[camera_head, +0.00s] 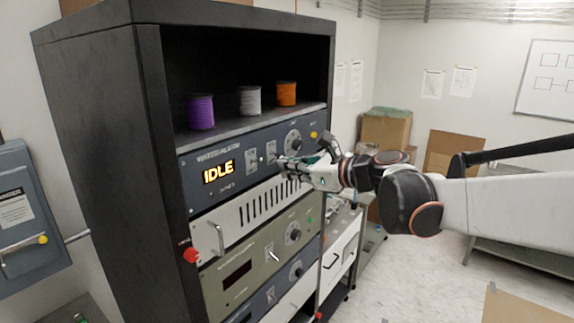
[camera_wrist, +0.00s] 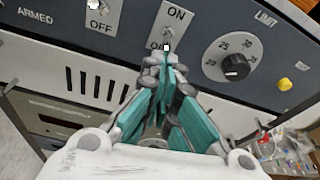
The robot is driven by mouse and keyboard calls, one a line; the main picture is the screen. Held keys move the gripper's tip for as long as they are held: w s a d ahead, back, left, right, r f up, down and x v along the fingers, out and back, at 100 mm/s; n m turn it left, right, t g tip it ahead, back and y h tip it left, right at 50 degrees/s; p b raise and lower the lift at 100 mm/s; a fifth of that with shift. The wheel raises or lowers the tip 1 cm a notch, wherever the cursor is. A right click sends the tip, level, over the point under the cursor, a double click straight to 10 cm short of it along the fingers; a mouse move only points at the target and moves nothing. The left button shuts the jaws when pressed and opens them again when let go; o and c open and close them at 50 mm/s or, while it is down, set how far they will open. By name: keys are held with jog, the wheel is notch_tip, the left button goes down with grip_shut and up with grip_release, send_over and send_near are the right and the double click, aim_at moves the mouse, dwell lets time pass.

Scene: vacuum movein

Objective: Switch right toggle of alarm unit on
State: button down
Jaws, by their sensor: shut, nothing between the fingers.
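The alarm unit is a blue-grey rack panel with a lit display (camera_head: 219,172) reading IDLE. Its right toggle sits on a light plate (camera_wrist: 173,24) marked ON above and OFF below in the wrist view. My gripper (camera_wrist: 166,58) is shut and empty, its teal fingertips at the lower end of that plate, partly covering the OFF label. A small white tip shows at the fingertips; I cannot tell the lever's position or whether the fingers touch it. The left toggle (camera_wrist: 97,8) is at the top edge. In the head view my gripper (camera_head: 287,167) is in front of the panel's right half.
A limit dial (camera_wrist: 236,66) and a yellow button (camera_wrist: 285,84) are right of the toggle. A white vented panel (camera_head: 258,205) with a handle lies below the unit. Purple, white and orange spools (camera_head: 286,94) stand on the shelf above. Cardboard boxes (camera_head: 385,130) are behind.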

jog(key=shift+s+d+r+g+h, duration=0.15)
jog(key=shift+r+g+h, duration=0.25)
jog(key=shift+r, duration=0.2)
jog(key=shift+w+r+p, duration=0.2)
jog(key=shift+r+p, duration=0.5)
jog(key=shift+r, duration=0.05)
